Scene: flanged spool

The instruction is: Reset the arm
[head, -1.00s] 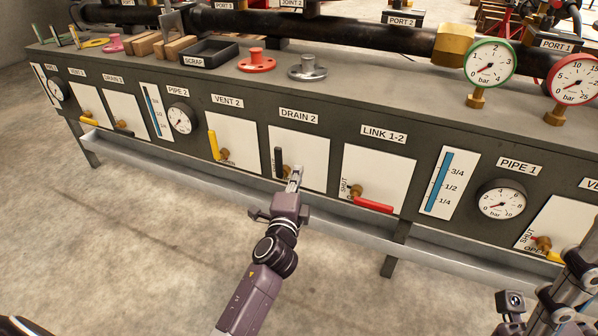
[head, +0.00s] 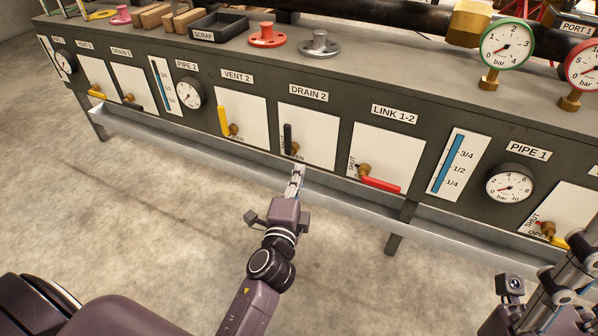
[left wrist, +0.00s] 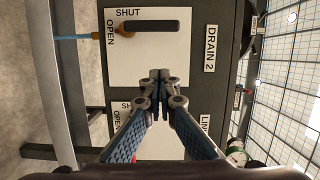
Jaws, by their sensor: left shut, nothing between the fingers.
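My left gripper (head: 297,175) is shut and empty in front of the bench, just below the DRAIN 2 panel (head: 318,148). It is apart from the black DRAIN 2 handle (head: 288,138), which stands upright on its brass valve. In the left wrist view the closed fingertips (left wrist: 160,78) lie between the DRAIN 2 panel and the LINK 1-2 panel, and the black handle (left wrist: 152,26) is clear of them. Parts of my right arm (head: 560,295) show at the lower right; its finger state is unclear.
A red flanged spool (head: 267,37) and a grey one (head: 319,44) stand on the bench top beside the scrap tray (head: 218,24). The yellow VENT 2 handle (head: 223,121) and red LINK 1-2 handle (head: 381,185) flank DRAIN 2. A metal trough (head: 345,194) runs below the panels.

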